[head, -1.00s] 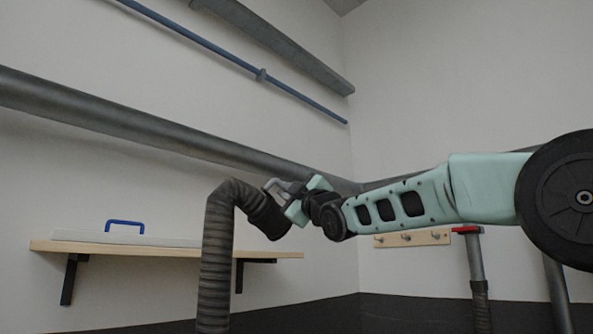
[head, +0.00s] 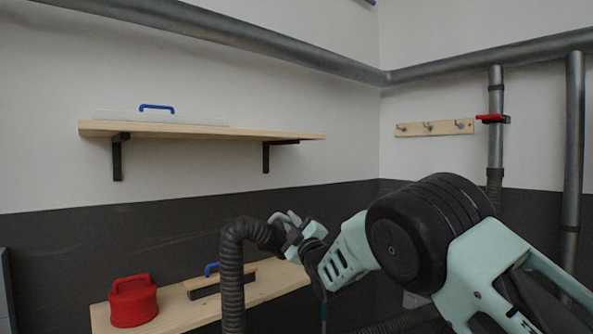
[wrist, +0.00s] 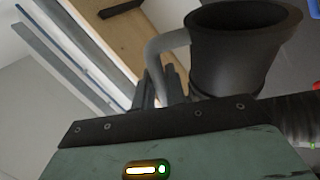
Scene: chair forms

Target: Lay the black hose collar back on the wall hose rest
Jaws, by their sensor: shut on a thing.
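The black hose collar (head: 266,236) is at the end of a ribbed dark hose (head: 232,280) that bends over at the top and hangs down. My gripper (head: 287,226) is shut on the collar's grey handle. In the wrist view the collar (wrist: 232,65) is a dark, open-mouthed cup, with its curved grey handle (wrist: 160,48) between my fingers (wrist: 163,88). The collar is held in the air in front of the dark lower wall. I cannot pick out the wall hose rest for certain.
A wooden wall shelf (head: 270,134) with a blue-handled pale lid hangs at the left. Below, a wooden surface (head: 178,311) carries a red handled container (head: 134,303) and a blue-handled block. A hook board (head: 434,128) and vertical pipes (head: 572,150) are at the right.

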